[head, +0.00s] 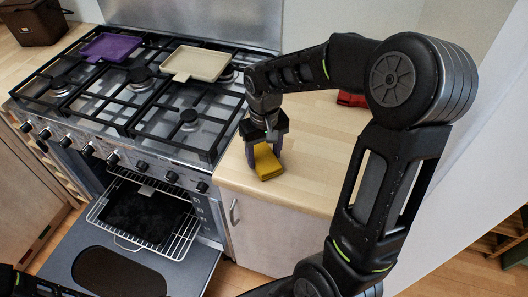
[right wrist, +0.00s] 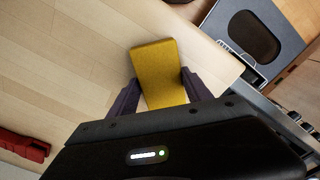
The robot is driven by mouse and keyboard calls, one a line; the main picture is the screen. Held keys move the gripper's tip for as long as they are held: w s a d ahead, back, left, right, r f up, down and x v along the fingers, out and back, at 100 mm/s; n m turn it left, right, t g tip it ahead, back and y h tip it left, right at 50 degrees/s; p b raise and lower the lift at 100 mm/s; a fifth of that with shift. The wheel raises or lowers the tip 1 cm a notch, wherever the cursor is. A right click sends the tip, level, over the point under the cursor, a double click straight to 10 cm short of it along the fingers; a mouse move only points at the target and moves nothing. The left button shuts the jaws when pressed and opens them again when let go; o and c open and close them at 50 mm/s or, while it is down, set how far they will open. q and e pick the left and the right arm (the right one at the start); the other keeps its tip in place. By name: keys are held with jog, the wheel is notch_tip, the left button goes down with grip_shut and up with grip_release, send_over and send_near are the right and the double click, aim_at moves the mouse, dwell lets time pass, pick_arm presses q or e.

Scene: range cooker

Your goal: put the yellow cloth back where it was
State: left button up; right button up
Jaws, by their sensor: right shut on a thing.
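The yellow cloth (head: 267,162) is a folded, flat-looking block at the wooden counter right of the cooker. My right gripper (head: 265,146) points down over the counter and is shut on the cloth. In the right wrist view the cloth (right wrist: 155,70) sticks out between the two purple fingers of my right gripper (right wrist: 158,95). I cannot tell whether the cloth touches the counter or is just above it. Part of my left arm shows at the bottom left of the head view; its gripper is not in view.
The cooker's hob (head: 188,118) carries a purple tray (head: 110,47) and a beige tray (head: 195,63). The oven door (head: 135,268) is open with a rack (head: 145,215) out. A red object (head: 351,99) lies at the back of the counter (head: 315,140), which is otherwise largely clear.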

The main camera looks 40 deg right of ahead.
aim_at(264, 156)
jog(key=shift+f, duration=0.15)
jog(key=o, duration=1.2)
jog(key=shift+r, duration=0.2)
notch_tip(264, 156, up, 12)
jog(key=shift+r+b, duration=0.1)
jog(key=shift+b, duration=0.4)
